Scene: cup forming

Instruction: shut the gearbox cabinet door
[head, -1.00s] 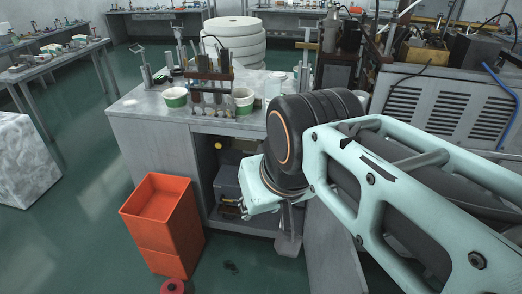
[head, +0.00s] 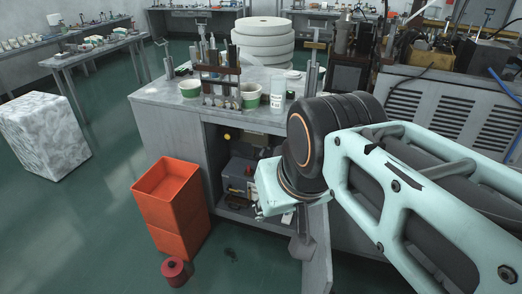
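The gearbox cabinet (head: 170,140) is a grey cabinet with its front compartment open. Its door (head: 319,262) stands open as a grey panel jutting out at the right of the opening, seen at a steep angle. Inside are grey gearbox-like parts (head: 238,172) on a shelf. My arm reaches in from the right and covers the opening's right side and the door's upper part. My gripper (head: 301,248) hangs below the pale green wrist, just left of the door. Its fingers are small and partly hidden; I cannot tell whether they touch the door or are open.
Orange stacked bins (head: 172,215) stand on the floor left of the opening, with a red roll (head: 175,271) in front. Cups and a rack of tools (head: 218,75) crowd the cabinet top. A pale block (head: 42,135) stands left. The floor between is clear.

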